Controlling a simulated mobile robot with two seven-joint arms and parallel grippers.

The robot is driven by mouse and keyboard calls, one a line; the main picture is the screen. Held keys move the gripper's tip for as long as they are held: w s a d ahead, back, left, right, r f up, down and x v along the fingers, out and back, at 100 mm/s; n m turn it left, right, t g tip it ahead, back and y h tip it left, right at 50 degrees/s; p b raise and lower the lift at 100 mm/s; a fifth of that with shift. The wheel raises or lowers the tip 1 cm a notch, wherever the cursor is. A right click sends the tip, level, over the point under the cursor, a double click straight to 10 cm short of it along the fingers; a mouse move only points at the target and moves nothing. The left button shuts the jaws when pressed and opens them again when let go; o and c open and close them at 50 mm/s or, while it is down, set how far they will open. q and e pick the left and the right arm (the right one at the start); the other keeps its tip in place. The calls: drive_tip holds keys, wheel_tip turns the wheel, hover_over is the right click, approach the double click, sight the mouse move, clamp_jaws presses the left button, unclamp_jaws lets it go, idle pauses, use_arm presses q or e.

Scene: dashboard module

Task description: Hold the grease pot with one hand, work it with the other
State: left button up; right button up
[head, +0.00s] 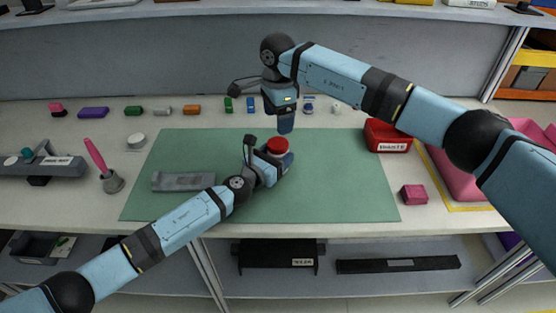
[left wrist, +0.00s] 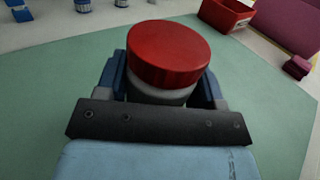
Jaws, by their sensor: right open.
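The grease pot, grey with a wide red lid (head: 278,146), stands upright over the green mat (head: 340,195). In the left wrist view its red lid (left wrist: 168,52) is on and its grey body (left wrist: 158,95) shows below. My left gripper (head: 278,158) is shut on the pot's body, with a blue finger on each side. My right gripper (head: 286,128) points down just above and behind the lid, open and apart from it. The gap between its fingers is hidden by the side-on view.
A red bin (head: 387,137) and a pink block (head: 413,194) are at right. A grey bar (head: 183,181) lies on the mat's left. Several small coloured parts line the back. The mat's right half is clear.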

sight(278, 143)
use_arm(q)
clamp_jaws()
use_arm(e)
drive_tip(key=m, duration=1.3)
drive_tip(key=shift+m, duration=0.4)
drive_tip(key=m, duration=0.8)
drive_tip(key=shift+m, duration=0.4)
drive_tip(key=m, duration=0.3)
drive_tip(key=shift+m, duration=0.4)
drive_tip(key=m, duration=0.4)
drive_tip(key=shift+m, duration=0.3)
drive_tip(key=shift+f, duration=0.55)
wheel_tip(278, 143, down, 7)
drive_tip(key=shift+r, duration=0.1)
